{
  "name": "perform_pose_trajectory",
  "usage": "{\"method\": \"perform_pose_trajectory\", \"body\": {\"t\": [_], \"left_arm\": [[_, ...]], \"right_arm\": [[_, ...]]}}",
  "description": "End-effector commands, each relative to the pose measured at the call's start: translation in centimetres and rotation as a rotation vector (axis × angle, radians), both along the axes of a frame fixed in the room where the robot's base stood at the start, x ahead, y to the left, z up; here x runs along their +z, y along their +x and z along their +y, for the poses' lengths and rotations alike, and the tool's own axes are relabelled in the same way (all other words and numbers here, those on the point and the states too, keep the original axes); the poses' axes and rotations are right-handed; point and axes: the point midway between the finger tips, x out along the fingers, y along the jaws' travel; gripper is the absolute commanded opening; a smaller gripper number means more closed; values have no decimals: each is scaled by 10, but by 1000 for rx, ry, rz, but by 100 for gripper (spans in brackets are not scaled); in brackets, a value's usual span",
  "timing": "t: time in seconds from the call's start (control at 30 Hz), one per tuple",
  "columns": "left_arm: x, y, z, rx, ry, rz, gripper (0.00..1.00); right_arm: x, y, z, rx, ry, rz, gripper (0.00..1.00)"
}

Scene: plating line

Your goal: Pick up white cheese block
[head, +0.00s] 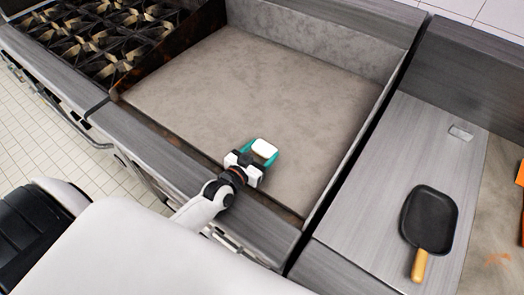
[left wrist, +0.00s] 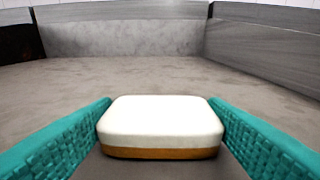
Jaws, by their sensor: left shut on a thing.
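The white cheese block (left wrist: 160,122) is a rounded white slab with a brown-orange layer along its bottom. It sits between the teal fingers of my left gripper (left wrist: 160,130) in the left wrist view, with a finger touching each side. In the head view the white cheese block (head: 264,148) shows at the tip of my left gripper (head: 264,152), over the near part of the grey griddle. My left gripper is shut on it. I cannot tell whether the block is lifted clear of the surface. My right gripper is not in view.
The griddle plate (head: 250,85) is otherwise bare, with raised walls at the back and sides. A stove with burner grates (head: 100,40) is at the upper left. A black pan (head: 430,220) with a wooden handle lies on the steel counter (head: 400,150) at the right.

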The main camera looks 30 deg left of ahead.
Motion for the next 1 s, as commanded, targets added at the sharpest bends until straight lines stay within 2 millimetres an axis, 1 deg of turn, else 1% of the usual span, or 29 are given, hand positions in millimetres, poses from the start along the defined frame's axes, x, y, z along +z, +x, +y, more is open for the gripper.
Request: {"method": "perform_pose_trajectory", "body": {"t": [0.17, 0.4, 0.5, 0.6, 0.73, 1.0], "left_arm": [[21, 0, 0, 1, -2, -5, 43], [65, 0, 0, 1, -2, -7, 43], [80, 0, 0, 1, -2, -6, 43], [90, 0, 0, 1, -1, -4, 43], [97, 0, 0, 1, 0, -3, 43], [98, 0, 0, 1, 0, -2, 43]], "right_arm": [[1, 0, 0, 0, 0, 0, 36], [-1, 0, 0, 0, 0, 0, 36], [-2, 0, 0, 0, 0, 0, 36], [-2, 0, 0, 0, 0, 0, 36], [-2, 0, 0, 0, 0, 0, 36], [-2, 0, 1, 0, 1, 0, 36]]}}
